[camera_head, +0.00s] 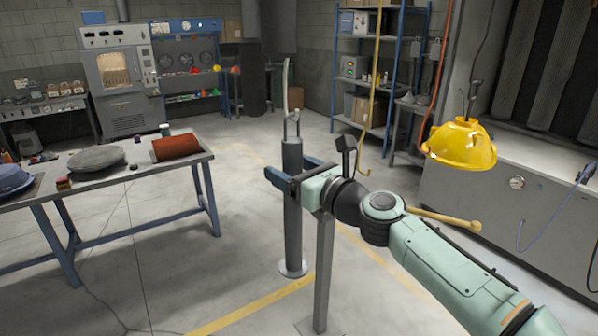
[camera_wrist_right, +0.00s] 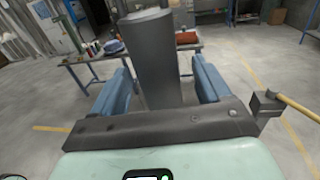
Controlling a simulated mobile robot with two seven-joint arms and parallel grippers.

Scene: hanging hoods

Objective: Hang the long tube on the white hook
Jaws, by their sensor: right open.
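The long tube (camera_head: 292,215) is a grey-blue upright cylinder with a wider disc at its bottom and a small loop on top. It also shows in the right wrist view (camera_wrist_right: 150,55). The white hook (camera_head: 286,85) is a thin pale curved strip just above the tube; its lower end is close to the loop, and I cannot tell whether they touch. My right gripper (camera_head: 289,170) is open, with its blue fingers on either side of the tube's upper part, as the wrist view (camera_wrist_right: 161,80) also shows. I cannot tell whether a finger touches. My left gripper is not in view.
A grey post (camera_head: 322,275) stands beneath my right gripper. A workbench (camera_head: 150,172) with several items stands left. A tan handle (camera_head: 447,219) sticks out behind my right arm.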

